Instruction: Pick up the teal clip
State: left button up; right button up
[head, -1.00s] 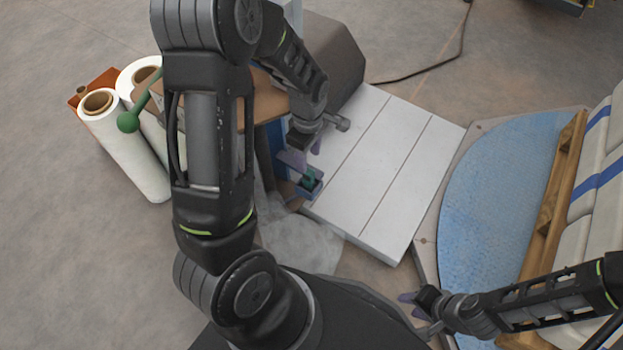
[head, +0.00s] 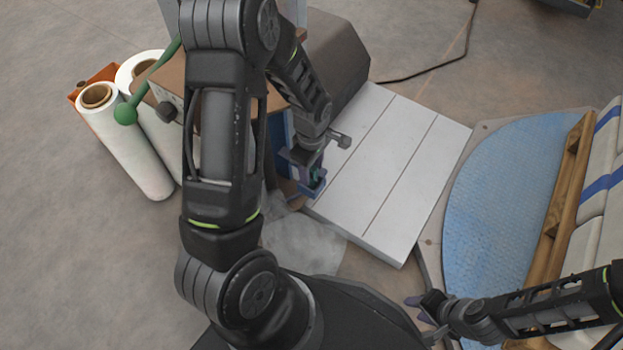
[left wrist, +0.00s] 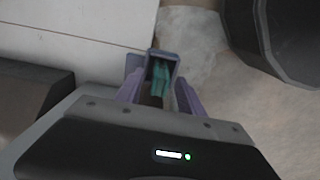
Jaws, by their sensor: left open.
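The teal clip (left wrist: 159,76) stands in a small blue-grey holder (left wrist: 174,58) in the left wrist view; more than one teal piece seems to show there. In the head view the clip (head: 316,175) is a small teal patch, partly hidden by my left gripper. My left gripper (left wrist: 160,92) is open, its purple fingers on either side of the holder's near end, close to the teal pieces. It also shows in the head view (head: 308,172). Whether the fingers touch the clip cannot be told. My right gripper (head: 418,308) is low at the right, away from the holder; its jaws are too small to judge.
A white slatted platform (head: 395,165) lies right of the holder. A brown machine with a green-knobbed lever (head: 126,113) stands left of it, beside white film rolls (head: 130,145). A blue round mat (head: 500,190) and stacked sacks (head: 605,170) are at the right.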

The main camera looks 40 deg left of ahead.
dwell(0.6)
pick_arm(q)
grip_shut()
dwell(0.4)
